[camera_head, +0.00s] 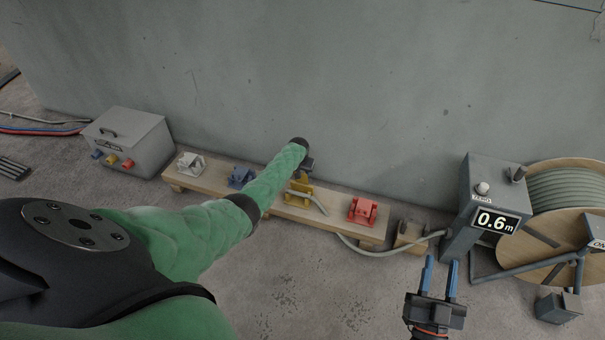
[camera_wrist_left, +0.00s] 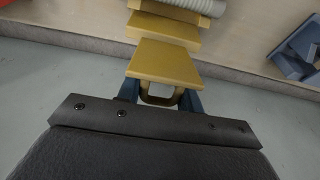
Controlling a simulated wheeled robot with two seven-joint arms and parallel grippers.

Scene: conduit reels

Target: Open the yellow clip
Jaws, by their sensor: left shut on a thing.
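The yellow clip (camera_head: 300,191) stands on the wooden board, between the blue clip (camera_head: 240,177) and the red clip (camera_head: 362,211). My left gripper (camera_head: 307,166) is at its wall side, largely hidden behind my green arm. In the left wrist view my left gripper (camera_wrist_left: 160,97) has its blue fingers on both sides of the yellow clip's lever (camera_wrist_left: 165,62) and is shut on it. The grey conduit (camera_wrist_left: 192,6) lies at the clip's far side; whether it is held inside is hidden. My right gripper (camera_head: 440,277) is open and empty, low at the right.
The wooden board (camera_head: 335,228) runs along the wall, with a white clip (camera_head: 190,163) at its left end. A grey box (camera_head: 130,140) stands left. A meter reading 0.6 m (camera_head: 495,221) and a conduit reel (camera_head: 560,220) stand right. The floor before the board is clear.

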